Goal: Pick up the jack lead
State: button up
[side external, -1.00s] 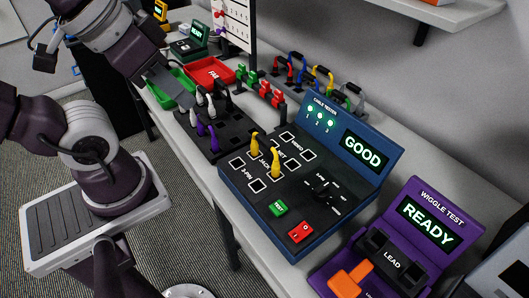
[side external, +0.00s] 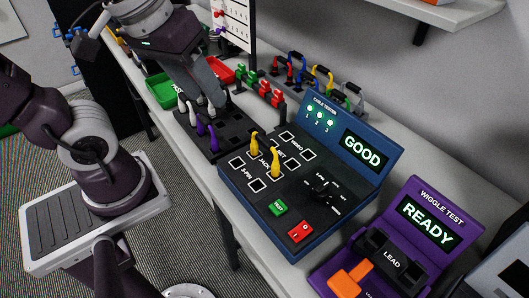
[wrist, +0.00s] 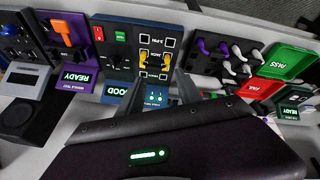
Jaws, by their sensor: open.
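Two yellow plugs (side external: 264,158) stand upright at the row marked JACK on the blue cable tester (side external: 318,190), whose screen reads GOOD. The yellow plugs also show in the wrist view (wrist: 155,62). My gripper (side external: 214,101) is open, with its fingers pointing down over the black holder block (side external: 216,142), to the upper left of the tester. White and purple plugs (side external: 206,134) stand in that block; the fingers partly hide the white ones in the side view. I cannot tell whether the fingers touch any plug.
A green tray (side external: 165,92) and a red tray (side external: 227,75) lie behind the holder. A rack of coloured leads (side external: 318,75) runs along the back of the bench. The purple wiggle tester (side external: 420,220), reading READY, stands at the right.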

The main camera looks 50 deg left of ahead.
jog(key=w+f+n+g, duration=0.3)
jog(key=w+f+n, duration=0.2)
jog(key=w+n, duration=0.25)
jog(key=n+g, duration=0.1)
jog(key=n, duration=0.4)
send_over(265, 138)
jog(key=s, duration=0.2)
notch_tip(265, 138, down, 4)
jog(key=shift+n, duration=0.65)
jog(key=f, duration=0.2)
jog(key=w+f, duration=0.1)
jog(key=f, duration=0.2)
jog(key=w+f, duration=0.1)
jog(key=f, duration=0.2)
jog(key=shift+f, duration=0.15)
grip_shut()
